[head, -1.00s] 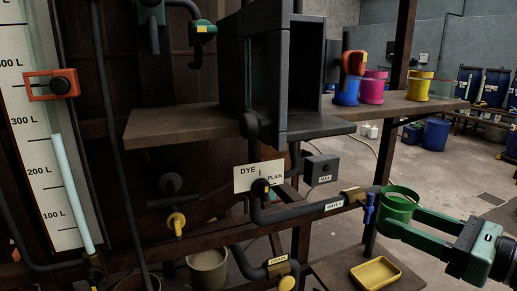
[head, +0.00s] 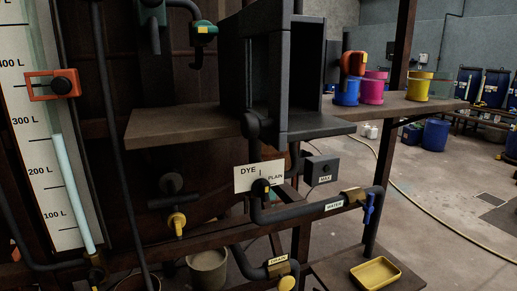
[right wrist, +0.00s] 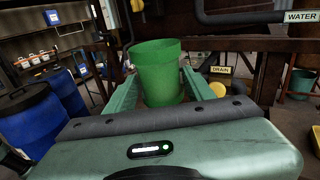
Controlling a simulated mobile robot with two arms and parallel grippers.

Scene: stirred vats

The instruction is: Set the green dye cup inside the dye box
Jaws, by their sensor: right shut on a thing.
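The green dye cup (right wrist: 158,72) shows in the right wrist view, upright between the two fingers of my right gripper (right wrist: 159,84), which is shut on it. Neither the cup nor the right gripper shows in the head view now. The dark grey dye box (head: 268,75) stands on the wooden shelf in the head view, above a DYE / PLAIN sign (head: 258,177). Its inside is dark and I cannot make out its contents. My left gripper is not in view.
Black pipes and a blue-handled water valve (head: 369,208) lie below. A yellow tray (head: 376,272) sits lower right.

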